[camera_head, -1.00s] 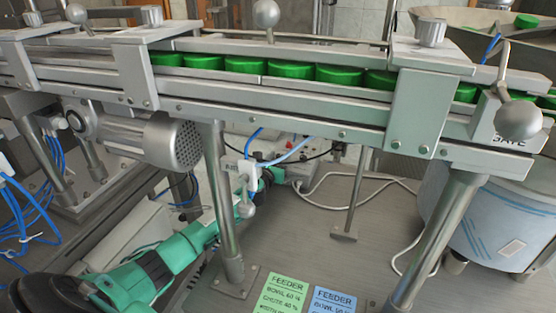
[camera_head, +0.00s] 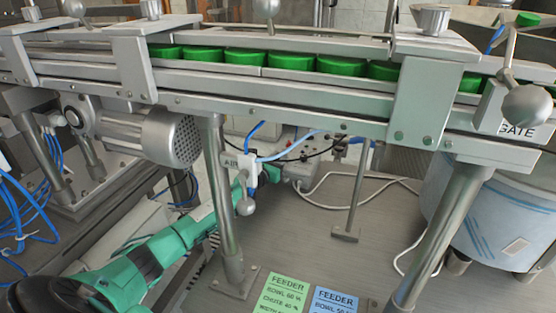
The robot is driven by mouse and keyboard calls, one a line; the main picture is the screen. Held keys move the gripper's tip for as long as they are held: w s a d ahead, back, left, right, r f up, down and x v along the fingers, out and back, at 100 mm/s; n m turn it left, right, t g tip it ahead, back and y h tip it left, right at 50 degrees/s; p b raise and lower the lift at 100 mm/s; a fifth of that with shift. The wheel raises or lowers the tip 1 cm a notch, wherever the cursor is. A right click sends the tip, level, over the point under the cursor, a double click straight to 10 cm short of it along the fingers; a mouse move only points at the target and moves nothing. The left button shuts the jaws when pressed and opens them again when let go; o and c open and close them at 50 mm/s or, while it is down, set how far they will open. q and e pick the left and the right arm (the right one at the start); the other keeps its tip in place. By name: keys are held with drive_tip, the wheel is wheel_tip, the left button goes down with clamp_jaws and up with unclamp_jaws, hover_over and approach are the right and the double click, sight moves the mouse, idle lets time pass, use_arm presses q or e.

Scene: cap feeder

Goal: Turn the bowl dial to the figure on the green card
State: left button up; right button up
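The green card (camera_head: 282,293) lies on the plate at the bottom and reads FEEDER, BOWL 60 %, CHUTE 40 %; its lowest line is cut off. The grey control box (camera_head: 302,172) stands behind the conveyor leg, with small dark and red parts on it. The bowl dial and its setting are too small to make out. My green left arm comes in from the lower left and passes behind the conveyor leg. Its gripper end (camera_head: 279,172) is at the left side of the box, largely hidden by the air valve; its fingers cannot be made out. My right gripper is not in view.
A blue card (camera_head: 335,300) lies beside the green one. The conveyor (camera_head: 290,103) with several green caps crosses above, with a motor (camera_head: 152,136) below it. The conveyor leg (camera_head: 222,190), AIR valve (camera_head: 243,165) and hoses crowd the arm. The plate right of the leg is largely clear.

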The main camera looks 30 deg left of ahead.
use_arm(q)
drive_tip(key=o, duration=1)
drive_tip(key=shift+s, duration=0.1)
drive_tip(key=s, duration=1.2)
drive_tip(key=shift+s+d, duration=0.15)
drive_tip(key=shift+d, duration=0.1)
drive_tip(key=shift+s, duration=0.65)
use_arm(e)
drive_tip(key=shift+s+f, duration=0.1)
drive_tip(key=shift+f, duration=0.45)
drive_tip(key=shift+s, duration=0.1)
